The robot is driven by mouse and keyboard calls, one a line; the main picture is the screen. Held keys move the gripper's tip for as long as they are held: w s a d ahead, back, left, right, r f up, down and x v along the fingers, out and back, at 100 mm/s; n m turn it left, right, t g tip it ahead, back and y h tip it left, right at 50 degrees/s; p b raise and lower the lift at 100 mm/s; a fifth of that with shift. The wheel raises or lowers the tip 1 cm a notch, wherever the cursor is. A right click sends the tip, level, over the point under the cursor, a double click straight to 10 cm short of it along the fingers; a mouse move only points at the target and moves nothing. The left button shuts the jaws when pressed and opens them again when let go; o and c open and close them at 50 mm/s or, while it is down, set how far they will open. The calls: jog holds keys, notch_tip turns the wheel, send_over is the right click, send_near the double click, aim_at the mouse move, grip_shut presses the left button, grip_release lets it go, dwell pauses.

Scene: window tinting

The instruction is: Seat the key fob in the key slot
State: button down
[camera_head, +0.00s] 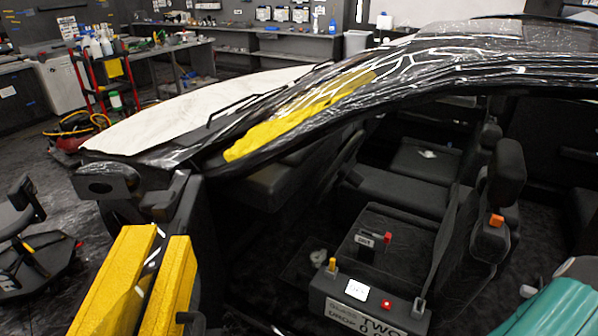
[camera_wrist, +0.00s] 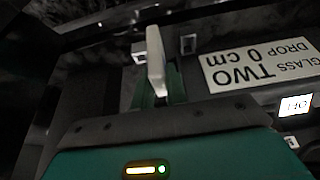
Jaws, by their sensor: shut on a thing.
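In the wrist view my gripper (camera_wrist: 162,88) is shut on a pale grey slab, which I take to be the key fob (camera_wrist: 154,55). The slab stands out lengthwise from between the green fingers, slightly tilted in the picture. Its far end is near a small square metal-rimmed fitting (camera_wrist: 138,52); a second one (camera_wrist: 188,44) is just right of it. I cannot tell which, if either, is the key slot, nor whether the slab touches one. In the head view the fingers and the fob do not show.
A dark console box (camera_head: 395,318) with a lettered plate stands between the seats; the plate (camera_wrist: 262,62) shows upside down in the wrist view. It carries a lit display (camera_head: 357,290), a red button (camera_head: 387,304) and a yellow-topped post (camera_head: 332,265). A seat (camera_head: 505,170) rises behind it.

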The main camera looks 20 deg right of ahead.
jog(key=w+a+r+n+t+y, duration=0.1)
jog(key=w+a+r+n, duration=0.25)
jog(key=w, duration=0.85)
jog(key=w+a+r+n+y, duration=0.15)
jog(key=w+a+r, duration=0.35)
jog(key=w, duration=0.7)
jog(key=w+a+r+n, duration=0.1)
jog(key=w+a+r, duration=0.2)
jog(key=a, duration=0.4)
jog(key=w+a+r+n, duration=0.2)
jog(key=w+a+r, duration=0.2)
jog(key=w+a, duration=0.2)
jog(key=w+a+r+n, duration=0.1)
jog(key=w+a+r, duration=0.2)
jog(key=a, duration=0.7)
jog(key=shift+w+r+n+y, duration=0.15)
jog(key=shift+w+n+y, duration=0.2)
jog(key=shift+w, duration=0.3)
jog(key=shift+t, duration=0.3)
